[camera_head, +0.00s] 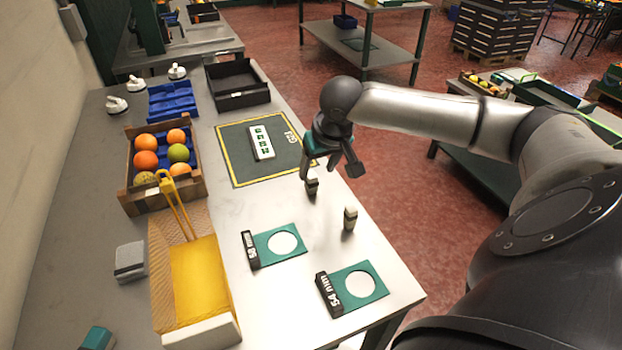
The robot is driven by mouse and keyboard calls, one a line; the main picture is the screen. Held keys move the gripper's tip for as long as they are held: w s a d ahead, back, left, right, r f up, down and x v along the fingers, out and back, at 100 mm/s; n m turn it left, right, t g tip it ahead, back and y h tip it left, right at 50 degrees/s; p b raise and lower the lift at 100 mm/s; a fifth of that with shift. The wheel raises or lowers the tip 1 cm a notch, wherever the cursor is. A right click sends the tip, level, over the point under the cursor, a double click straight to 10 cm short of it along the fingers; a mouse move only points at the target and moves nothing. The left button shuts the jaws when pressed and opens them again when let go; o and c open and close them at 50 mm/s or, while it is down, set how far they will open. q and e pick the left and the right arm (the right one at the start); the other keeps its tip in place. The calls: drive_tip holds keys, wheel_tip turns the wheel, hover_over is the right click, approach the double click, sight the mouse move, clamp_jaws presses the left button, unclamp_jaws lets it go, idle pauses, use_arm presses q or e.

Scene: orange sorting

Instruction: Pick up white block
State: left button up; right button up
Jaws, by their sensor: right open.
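A white block (262,143) with dark green markings lies on the dark green mat (236,173) with a yellow border. A small upright block with a pale body and dark top (350,219) stands on the bare table nearer the front right edge. A second small dark block (312,187) stands just below one finger of my right gripper; I cannot tell whether they touch. My right gripper (329,170) is open above the table's right edge, with its fingers pointing down and nothing visible between them.
A wooden crate (148,200) holds several fruits. A yellow scoop-like tray (197,280) is in front of it. Two green gauge plates with round holes (268,245) (372,290) lie at front right. A grey block (130,261) is at left. Black (240,101) and blue (172,112) trays are behind.

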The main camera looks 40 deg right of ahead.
sight(313, 176)
drive_tip(key=shift+w+b+x, duration=0.15)
drive_tip(key=shift+b+x, duration=0.25)
drive_tip(key=shift+x, duration=1.2)
drive_tip(key=shift+w+b+x, duration=0.1)
drive_tip(key=shift+b+x, duration=0.25)
drive_tip(key=shift+x, duration=1.25)
drive_tip(key=shift+a+r, duration=0.1)
clamp_jaws()
